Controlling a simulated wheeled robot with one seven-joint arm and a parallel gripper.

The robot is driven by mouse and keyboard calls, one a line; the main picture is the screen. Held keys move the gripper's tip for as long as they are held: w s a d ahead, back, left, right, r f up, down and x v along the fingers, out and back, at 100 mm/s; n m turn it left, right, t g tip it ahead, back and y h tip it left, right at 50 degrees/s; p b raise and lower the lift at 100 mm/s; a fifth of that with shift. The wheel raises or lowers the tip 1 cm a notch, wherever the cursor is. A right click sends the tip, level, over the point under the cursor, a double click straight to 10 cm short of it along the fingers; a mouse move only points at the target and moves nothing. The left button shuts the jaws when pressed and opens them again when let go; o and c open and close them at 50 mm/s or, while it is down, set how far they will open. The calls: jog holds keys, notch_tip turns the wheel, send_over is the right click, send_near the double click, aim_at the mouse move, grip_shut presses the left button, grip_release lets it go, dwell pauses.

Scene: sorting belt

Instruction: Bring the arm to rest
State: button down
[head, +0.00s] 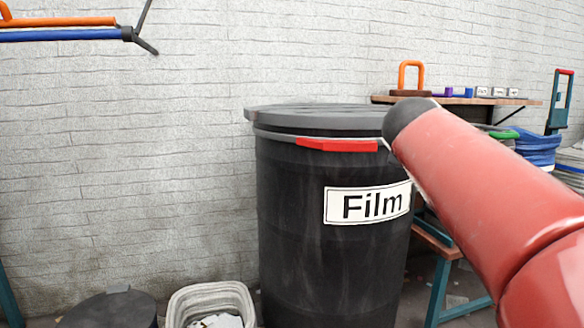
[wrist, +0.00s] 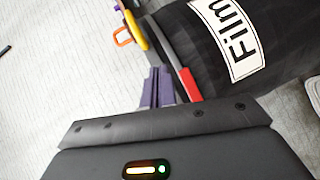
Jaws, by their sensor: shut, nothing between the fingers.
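My red arm crosses the right side of the head view, in front of the black bin; my gripper is hidden there. In the wrist view my gripper (wrist: 158,72) shows two dark purple fingers close together, with nothing between them. The black bin labelled "Film" (head: 300,215) stands upright in the middle of the head view, with its grey lid (head: 310,119) on and a red clasp (head: 336,145) at the rim. The bin also shows in the tilted wrist view (wrist: 290,50), beyond the fingers. I cannot tell the gap between fingers and bin.
A wooden shelf (head: 530,102) behind the arm carries an orange padlock-shaped item (head: 411,77) and small blocks. A pale basket (head: 211,296) and a dark lidded container (head: 110,311) stand low at left. Orange and blue bars (head: 70,34) hang upper left. Open room lies before the wall at left.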

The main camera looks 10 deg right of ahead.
jog(key=s+a+f+m+g+y+p, duration=0.3)
jog(key=s+a+f+m+y+p, duration=0.1)
jog(key=s+a+f, duration=0.6)
jog(key=s+a+f+m+g+y+p, duration=0.3)
jog(key=s+a+f, duration=0.7)
jog(key=f, duration=0.5)
jog(key=shift+s+a+f+m+g+y+p, duration=0.15)
jog(key=shift+s+a+m+g+y+p, duration=0.4)
jog(key=shift+y, duration=0.65)
jog(key=shift+w+a, duration=0.1)
jog(key=shift+w, duration=0.05)
